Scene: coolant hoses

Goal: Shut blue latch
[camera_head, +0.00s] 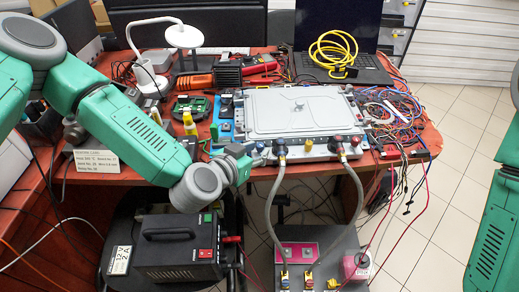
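A grey lidded unit (305,112) lies on the workbench. On its front face are two hose fittings. The left fitting (281,150) shows a small blue part, which looks like the blue latch (280,142). The right fitting (342,147) has a red part. A grey hose hangs from each fitting. My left gripper (256,154) is just left of the left fitting, at about its height. Its fingers are small and partly merge with the background, so their opening and any contact cannot be told. My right arm shows at the right edge; its gripper is out of view.
The hoses run down to a box (318,250) with coloured fittings below the bench. A black power supply (178,248) stands under my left arm. Tangled wires (392,112) lie right of the unit. A laptop (340,65) is behind it.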

